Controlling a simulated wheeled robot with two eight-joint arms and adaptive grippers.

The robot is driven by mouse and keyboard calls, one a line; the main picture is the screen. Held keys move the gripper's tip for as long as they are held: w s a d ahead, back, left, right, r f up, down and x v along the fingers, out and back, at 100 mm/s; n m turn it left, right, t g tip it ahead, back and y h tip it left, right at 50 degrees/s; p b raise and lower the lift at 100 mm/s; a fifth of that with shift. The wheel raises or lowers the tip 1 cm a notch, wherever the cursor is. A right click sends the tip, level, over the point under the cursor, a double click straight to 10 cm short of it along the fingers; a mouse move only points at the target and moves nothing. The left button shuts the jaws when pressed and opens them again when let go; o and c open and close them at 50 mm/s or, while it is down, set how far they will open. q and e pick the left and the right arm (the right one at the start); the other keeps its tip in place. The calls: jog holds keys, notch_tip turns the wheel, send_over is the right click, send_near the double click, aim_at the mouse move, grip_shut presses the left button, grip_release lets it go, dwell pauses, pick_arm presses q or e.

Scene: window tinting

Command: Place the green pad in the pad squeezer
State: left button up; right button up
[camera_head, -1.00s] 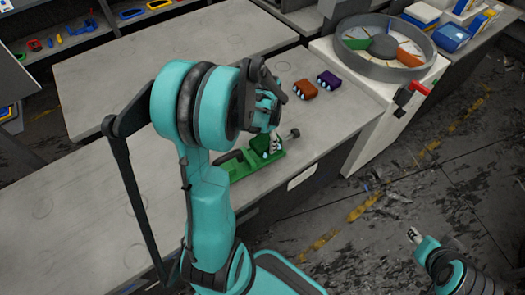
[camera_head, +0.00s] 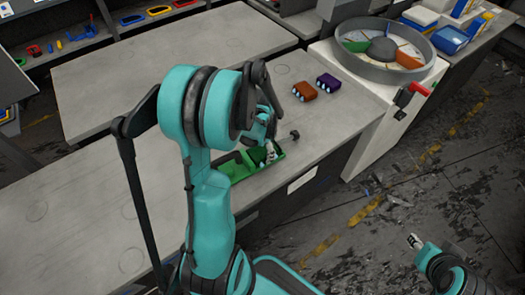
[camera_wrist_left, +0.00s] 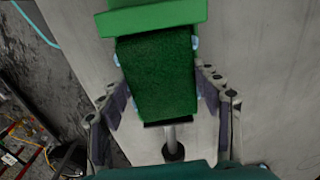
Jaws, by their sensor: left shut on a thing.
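The green squeezer (camera_head: 243,170) lies on the grey workbench below my left arm, and its bright green end (camera_wrist_left: 152,18) fills the top of the left wrist view. The dark green, textured pad (camera_wrist_left: 158,78) sits between my left fingers (camera_wrist_left: 163,98), against the bright green end. My left gripper (camera_head: 269,152) is shut on the pad at the squeezer. In the head view the arm hides part of the squeezer. I cannot tell how deep the pad sits. My right gripper (camera_head: 415,241) is at the lower right, away from the bench; its opening is unclear.
A dark knob (camera_head: 294,135) is just right of the squeezer; its rod shows in the wrist view. An orange block (camera_head: 304,91) and a purple block (camera_head: 328,83) lie farther back. The bench's left part is clear.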

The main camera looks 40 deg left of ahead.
pick_arm(q)
jog(key=o, duration=1.4)
jog(key=shift+s+d+f, duration=0.15)
jog(key=shift+s+f, duration=0.05)
jog(key=shift+f, duration=0.25)
jog(key=shift+o, duration=1.4)
jog(key=shift+w+f, duration=0.1)
jog(key=shift+w, duration=0.05)
jog(key=shift+w+a+f, duration=0.1)
jog(key=shift+w+a, duration=0.05)
jog(key=shift+a, duration=0.15)
jog(key=shift+d+r, duration=0.1)
jog(key=shift+r, duration=0.1)
pick_arm(e)
jog(key=shift+w+a+f, duration=0.25)
